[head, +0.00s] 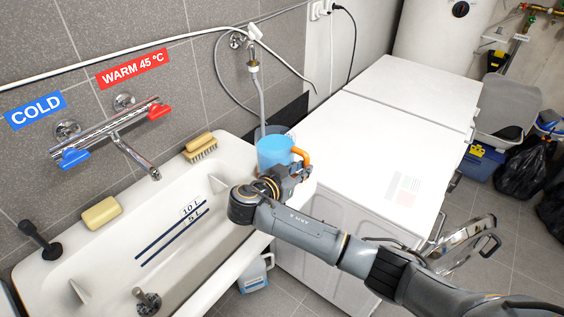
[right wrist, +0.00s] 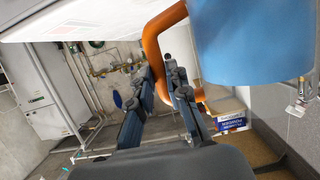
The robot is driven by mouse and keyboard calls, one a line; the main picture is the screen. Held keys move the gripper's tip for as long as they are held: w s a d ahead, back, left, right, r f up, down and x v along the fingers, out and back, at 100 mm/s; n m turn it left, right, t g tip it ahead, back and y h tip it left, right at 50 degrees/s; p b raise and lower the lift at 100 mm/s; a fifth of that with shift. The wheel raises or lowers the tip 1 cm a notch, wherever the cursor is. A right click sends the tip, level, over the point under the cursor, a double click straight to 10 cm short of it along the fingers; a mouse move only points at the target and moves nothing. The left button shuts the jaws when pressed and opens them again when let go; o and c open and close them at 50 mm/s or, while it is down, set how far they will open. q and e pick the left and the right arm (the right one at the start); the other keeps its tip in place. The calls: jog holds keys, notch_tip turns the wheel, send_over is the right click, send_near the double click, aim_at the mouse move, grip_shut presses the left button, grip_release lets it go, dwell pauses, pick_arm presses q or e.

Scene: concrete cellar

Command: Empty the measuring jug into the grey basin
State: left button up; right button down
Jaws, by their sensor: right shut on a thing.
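The measuring jug (head: 274,152) is light blue with an orange handle (head: 302,157). It looks roughly upright at the right end of the sink; I cannot tell whether it touches the rim or what it contains. My right gripper (head: 298,170) is shut on the handle, and in the right wrist view its fingers (right wrist: 168,90) are at the orange handle beside the blue jug wall (right wrist: 250,40). The pale basin of the sink (head: 185,262), marked 10 L and 5 L, lies left of the jug. My left gripper is not in view.
A wall mixer tap (head: 108,133) with blue and red handles overhangs the sink. White appliances (head: 375,135) stand right. A grey tub (head: 505,108) is at far right.

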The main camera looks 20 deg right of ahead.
jog(key=shift+w+r, duration=0.1)
jog(key=shift+r, duration=0.2)
jog(key=shift+r+p, duration=0.6)
jog(key=shift+r, duration=0.2)
jog(key=shift+r+p, duration=0.85)
jog(key=shift+r, duration=0.65)
jog(key=shift+a+f, duration=0.1)
